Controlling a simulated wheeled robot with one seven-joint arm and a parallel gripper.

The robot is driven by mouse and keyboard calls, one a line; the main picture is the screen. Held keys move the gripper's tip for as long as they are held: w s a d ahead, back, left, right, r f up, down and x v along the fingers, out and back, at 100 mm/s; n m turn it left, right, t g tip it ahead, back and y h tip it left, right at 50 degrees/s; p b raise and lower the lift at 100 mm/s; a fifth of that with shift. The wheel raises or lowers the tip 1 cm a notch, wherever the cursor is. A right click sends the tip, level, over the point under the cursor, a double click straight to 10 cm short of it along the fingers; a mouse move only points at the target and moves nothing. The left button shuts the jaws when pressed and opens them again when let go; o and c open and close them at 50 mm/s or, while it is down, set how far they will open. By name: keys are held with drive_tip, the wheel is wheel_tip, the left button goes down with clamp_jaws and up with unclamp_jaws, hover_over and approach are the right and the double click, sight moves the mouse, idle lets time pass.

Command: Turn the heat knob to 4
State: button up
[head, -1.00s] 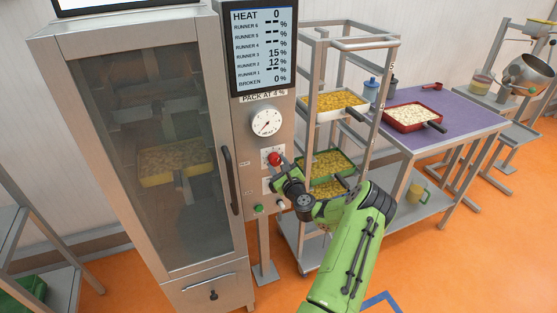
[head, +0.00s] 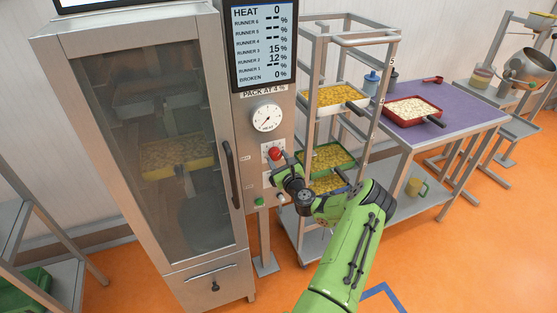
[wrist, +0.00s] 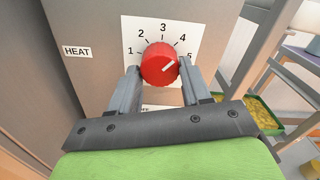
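The red heat knob (wrist: 158,64) is on a white dial plate (wrist: 163,28) with numbers 1 to 5, beside a HEAT label (wrist: 77,51). The knob (head: 274,153) also shows in the head view. My gripper (wrist: 160,68) has one finger on each side of the knob, and both fingertips appear against its sides. The display (head: 264,45) reads HEAT 0, with 15 % and 12 % on two runner lines.
A white gauge (head: 266,117) sits above the knob. The glass-doored cabinet (head: 160,190) with its dark handle (head: 230,172) stands to the left. A metal rack (head: 309,75) with trays stands close on the right, beside a purple-topped table (head: 450,105).

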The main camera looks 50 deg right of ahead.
drive_tip(key=o, duration=0.3)
drive_tip(key=shift+o, duration=0.2)
drive_tip(key=shift+s, duration=0.1)
drive_tip(key=v, duration=1.5)
drive_tip(key=shift+s+a+b, duration=0.2)
drive_tip(key=shift+s+b, duration=0.05)
drive_tip(key=shift+b, duration=0.15)
